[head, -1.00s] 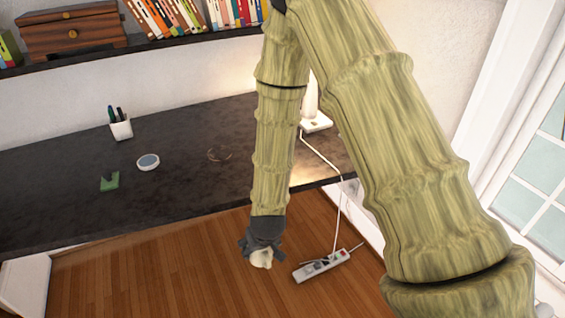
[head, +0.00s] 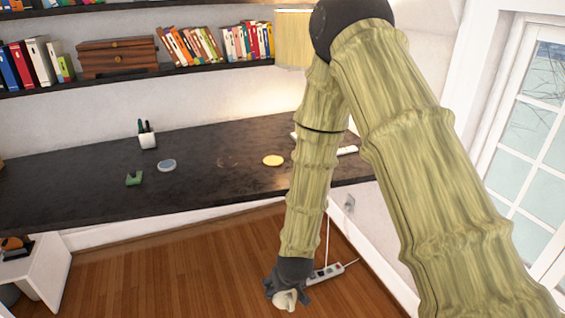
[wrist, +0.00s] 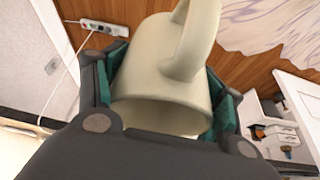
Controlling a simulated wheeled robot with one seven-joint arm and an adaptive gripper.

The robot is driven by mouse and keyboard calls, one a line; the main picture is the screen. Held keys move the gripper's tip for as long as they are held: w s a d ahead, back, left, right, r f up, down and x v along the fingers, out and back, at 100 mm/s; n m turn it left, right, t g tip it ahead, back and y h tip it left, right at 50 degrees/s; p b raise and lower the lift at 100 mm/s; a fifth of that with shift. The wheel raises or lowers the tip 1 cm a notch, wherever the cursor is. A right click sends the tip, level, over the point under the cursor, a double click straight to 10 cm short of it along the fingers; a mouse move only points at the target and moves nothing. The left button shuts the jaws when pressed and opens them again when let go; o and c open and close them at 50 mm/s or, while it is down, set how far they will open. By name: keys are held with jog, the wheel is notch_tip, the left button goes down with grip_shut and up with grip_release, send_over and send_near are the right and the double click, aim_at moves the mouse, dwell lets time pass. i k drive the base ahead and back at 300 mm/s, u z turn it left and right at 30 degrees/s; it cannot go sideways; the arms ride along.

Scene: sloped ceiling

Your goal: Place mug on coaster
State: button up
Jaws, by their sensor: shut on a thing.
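My gripper (head: 286,292) is shut on a cream mug (head: 287,300) and holds it above the wooden floor, in front of the desk edge. In the wrist view the mug (wrist: 158,75) sits between the green-padded fingers, its handle toward the top of the picture. A flat yellow disc (head: 273,160), which looks like the coaster, lies on the dark desk, just left of my arm. A thicker blue-grey disc (head: 166,165) lies further left. The gripper is apart from both discs, lower and nearer the camera.
The dark desk (head: 90,190) also bears a white pen cup (head: 147,136), a green object (head: 134,178) and a faint brown ring (head: 228,162). A shelf of books (head: 190,45) hangs above. A power strip (head: 328,272) lies on the floor. A white side table (head: 40,270) stands left.

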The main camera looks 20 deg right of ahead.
aim_at(277, 161)
jog(key=z, duration=0.7)
jog(key=i, duration=1.05)
jog(key=u, duration=0.15)
